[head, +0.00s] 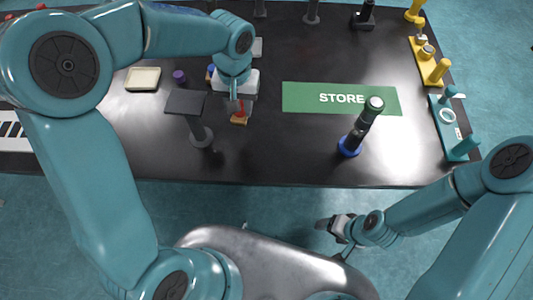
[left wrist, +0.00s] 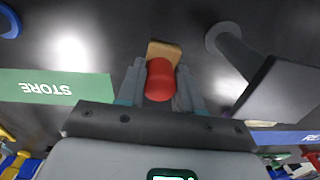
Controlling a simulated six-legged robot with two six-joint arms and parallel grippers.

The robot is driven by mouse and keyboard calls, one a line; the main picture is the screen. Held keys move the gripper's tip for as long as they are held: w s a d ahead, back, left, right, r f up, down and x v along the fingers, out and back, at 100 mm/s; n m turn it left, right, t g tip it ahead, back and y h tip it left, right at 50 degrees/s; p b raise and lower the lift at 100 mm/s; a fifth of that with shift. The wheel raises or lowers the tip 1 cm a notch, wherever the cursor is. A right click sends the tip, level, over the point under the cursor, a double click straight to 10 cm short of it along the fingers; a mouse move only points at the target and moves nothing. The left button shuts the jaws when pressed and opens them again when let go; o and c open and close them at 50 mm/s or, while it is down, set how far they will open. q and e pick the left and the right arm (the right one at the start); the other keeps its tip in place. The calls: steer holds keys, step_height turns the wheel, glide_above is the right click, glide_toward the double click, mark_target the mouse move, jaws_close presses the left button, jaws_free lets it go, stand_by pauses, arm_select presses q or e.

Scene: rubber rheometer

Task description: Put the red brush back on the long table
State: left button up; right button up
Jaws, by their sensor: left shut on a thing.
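The red brush (head: 240,117) has a red handle and a tan head. It shows below my left gripper (head: 240,103) in the head view, over the black long table (head: 275,150). In the left wrist view my left gripper (left wrist: 160,88) is shut on the red handle of the brush (left wrist: 160,80), with the tan head past the fingertips. I cannot tell whether the head touches the table top. My right gripper (head: 335,228) is low in front of the table, off its edge; its fingers are too small to read.
A dark stand with a flat top (head: 186,102) is close left of the brush. A green STORE mat (head: 300,97) lies to the right, with a dark upright tool on a blue base (head: 350,147) near it. A cream tray (head: 143,79) is at left. The table front between stand and tool is clear.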

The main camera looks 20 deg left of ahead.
arm_select(q)
steer(key=s+d+r+n+b, duration=0.2)
steer(key=d+r, duration=0.5)
steer(key=r, duration=0.3)
step_height(320, 180, down, 20)
steer(key=shift+s+r+b, duration=0.1)
steer(key=shift+b, duration=0.55)
